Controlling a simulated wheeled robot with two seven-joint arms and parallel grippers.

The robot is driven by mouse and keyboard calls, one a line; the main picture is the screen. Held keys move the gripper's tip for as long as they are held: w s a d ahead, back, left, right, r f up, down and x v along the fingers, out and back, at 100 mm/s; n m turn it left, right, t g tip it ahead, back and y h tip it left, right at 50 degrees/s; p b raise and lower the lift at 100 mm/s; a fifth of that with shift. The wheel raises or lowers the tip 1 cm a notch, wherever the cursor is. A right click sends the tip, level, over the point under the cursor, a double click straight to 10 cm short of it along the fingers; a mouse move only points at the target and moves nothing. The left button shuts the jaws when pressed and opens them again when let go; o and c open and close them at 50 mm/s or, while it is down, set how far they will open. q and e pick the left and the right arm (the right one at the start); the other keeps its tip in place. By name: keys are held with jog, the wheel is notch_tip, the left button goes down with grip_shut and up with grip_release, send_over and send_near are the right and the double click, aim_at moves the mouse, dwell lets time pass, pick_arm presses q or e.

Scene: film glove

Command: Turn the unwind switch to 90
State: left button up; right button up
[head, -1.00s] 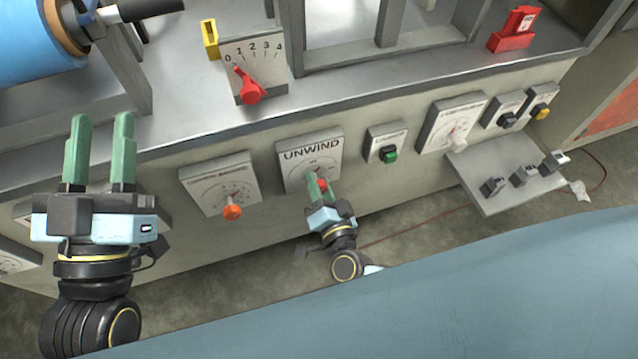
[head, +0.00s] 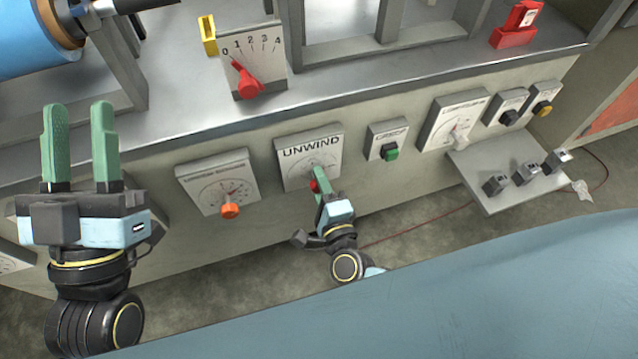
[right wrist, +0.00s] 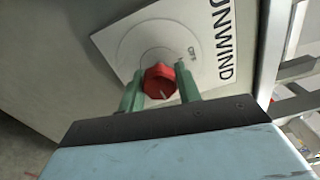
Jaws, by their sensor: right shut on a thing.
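The unwind panel (head: 309,152) is a white plate marked UNWIND on the machine's front face. Its red knob (right wrist: 159,82) sits between the green fingers of my right gripper (right wrist: 160,88) in the right wrist view, with a pale pointer line on it. In the head view the fingers of my right gripper (head: 319,183) largely cover the knob. My right gripper is shut on the knob. The scale on the dial is too small to read for sure. My left gripper (head: 78,148) is open and empty, left of the panels.
A panel with an orange knob (head: 230,210) is left of the unwind panel, and one with a green switch (head: 389,152) is right of it. A red lever (head: 248,85) stands on the ledge above. A small shelf (head: 505,180) juts out at right.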

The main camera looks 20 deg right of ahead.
pick_arm(q)
jog(key=shift+s+r, duration=0.1)
pick_arm(e)
jog(key=shift+m, duration=0.5)
jog(key=o, duration=1)
jog(key=shift+c, duration=0.2)
pick_arm(q)
notch_tip(320, 180, down, 7)
jog(key=w+g+y+p, duration=0.2)
jog(key=w+g+p, duration=0.1)
jog(key=g, duration=0.2)
jog(key=shift+g, duration=0.3)
pick_arm(e)
jog(key=s, duration=1.3)
jog(key=shift+s+d, duration=0.2)
jog(key=shift+d, duration=0.05)
pick_arm(q)
jog(key=shift+s, duration=0.1)
